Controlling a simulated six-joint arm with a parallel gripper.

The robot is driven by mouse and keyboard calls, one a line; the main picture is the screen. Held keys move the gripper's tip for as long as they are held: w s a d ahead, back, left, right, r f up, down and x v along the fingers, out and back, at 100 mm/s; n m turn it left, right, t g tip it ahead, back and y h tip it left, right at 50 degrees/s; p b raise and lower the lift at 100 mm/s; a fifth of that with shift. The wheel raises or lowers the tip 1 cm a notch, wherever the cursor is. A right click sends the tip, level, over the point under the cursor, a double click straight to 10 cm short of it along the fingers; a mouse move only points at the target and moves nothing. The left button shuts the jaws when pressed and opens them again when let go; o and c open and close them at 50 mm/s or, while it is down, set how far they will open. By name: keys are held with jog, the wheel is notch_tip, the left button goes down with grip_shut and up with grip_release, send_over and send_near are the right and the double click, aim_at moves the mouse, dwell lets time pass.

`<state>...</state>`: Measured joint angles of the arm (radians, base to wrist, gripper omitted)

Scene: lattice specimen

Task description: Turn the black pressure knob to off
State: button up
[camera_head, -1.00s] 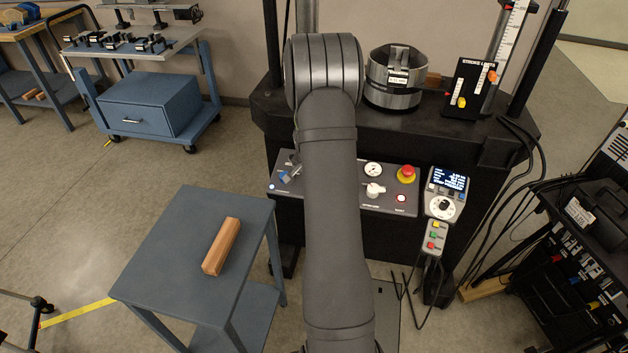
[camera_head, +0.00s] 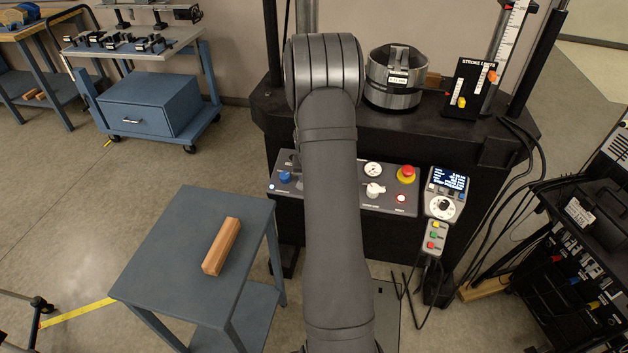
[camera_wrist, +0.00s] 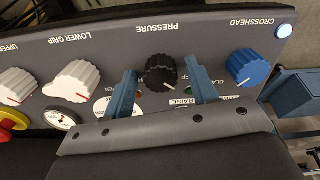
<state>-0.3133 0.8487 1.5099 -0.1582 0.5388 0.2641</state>
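The black pressure knob (camera_wrist: 160,73) is on the grey control panel (camera_wrist: 105,50), under the upside-down PRESSURE label in the wrist view. A pale mark shows on its lower right part. My gripper (camera_wrist: 161,75) is open, with one blue finger on each side of the knob. Gaps show between the fingers and the knob, so it is not gripped. In the head view my arm hides the knob and the fingers. Lettering below the knob is partly covered by the fingers.
A blue crosshead knob (camera_wrist: 248,68) lies close to the right finger in the wrist view. White knobs (camera_wrist: 74,80) and a red emergency button (camera_wrist: 12,120) are on the left. A grey table with a wooden block (camera_head: 221,246) stands left of the panel.

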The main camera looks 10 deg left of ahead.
jog(key=shift+v, duration=2.8)
jog(key=shift+f, duration=0.1)
